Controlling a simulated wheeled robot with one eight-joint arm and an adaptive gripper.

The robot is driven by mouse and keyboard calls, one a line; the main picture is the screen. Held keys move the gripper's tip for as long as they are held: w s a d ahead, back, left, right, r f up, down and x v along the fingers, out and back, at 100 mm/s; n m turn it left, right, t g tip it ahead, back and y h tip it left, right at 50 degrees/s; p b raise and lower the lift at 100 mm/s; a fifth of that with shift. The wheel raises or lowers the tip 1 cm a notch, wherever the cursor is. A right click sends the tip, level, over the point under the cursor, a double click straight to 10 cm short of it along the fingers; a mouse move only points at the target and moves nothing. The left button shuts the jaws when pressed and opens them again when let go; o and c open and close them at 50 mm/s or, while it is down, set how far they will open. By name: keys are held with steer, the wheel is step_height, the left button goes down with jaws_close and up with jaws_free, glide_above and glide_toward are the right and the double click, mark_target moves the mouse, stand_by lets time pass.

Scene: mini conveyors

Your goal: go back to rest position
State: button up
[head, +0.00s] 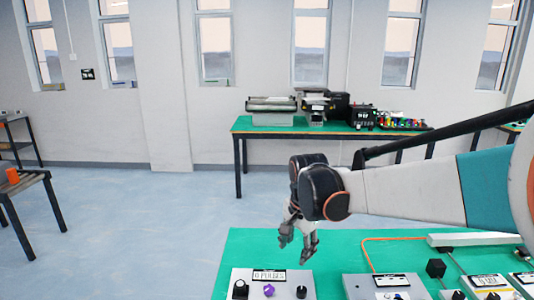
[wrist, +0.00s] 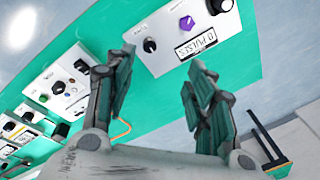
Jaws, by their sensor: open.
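My gripper (head: 296,248) hangs down at the end of my arm, above the near green table (head: 240,247). Its fingers are apart with nothing between them. In the wrist view my gripper (wrist: 157,88) shows both fingers spread, and the white box marked with "PULSES" (wrist: 163,55) lies beyond the fingertips. In the head view this box (head: 250,292) is just below the gripper, with a purple knob (head: 268,290) and black knobs on its top. The fingers appear apart from the box.
More white control boxes (head: 385,290) and an orange cable (head: 368,257) lie to the right on the near table. A far green table (head: 240,124) along the wall bears machines. A small table (head: 30,180) with an orange object (head: 12,175) stands left. Floor between is clear.

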steer(key=s+d+r+n+t, duration=0.1)
steer(key=s+d+r+n, duration=0.1)
steer(key=s+d+r, duration=0.3)
steer(key=s+d+r+n+t, duration=0.1)
steer(key=s+d+n+t, duration=0.15)
steer(key=s, duration=0.45)
steer(key=s+d+f+n+t, duration=0.1)
steer(key=s+d+n, duration=0.1)
steer(key=s, duration=0.4)
steer(key=s+d+f+n, duration=0.1)
steer(key=s+d+n, duration=0.1)
steer(key=s, duration=0.4)
steer(key=shift+d+f+n+t, duration=0.25)
steer(key=shift+d+n+t, duration=0.1)
steer(key=shift+n, duration=0.1)
steer(key=shift+s, duration=0.1)
steer(key=shift+c, duration=0.2)
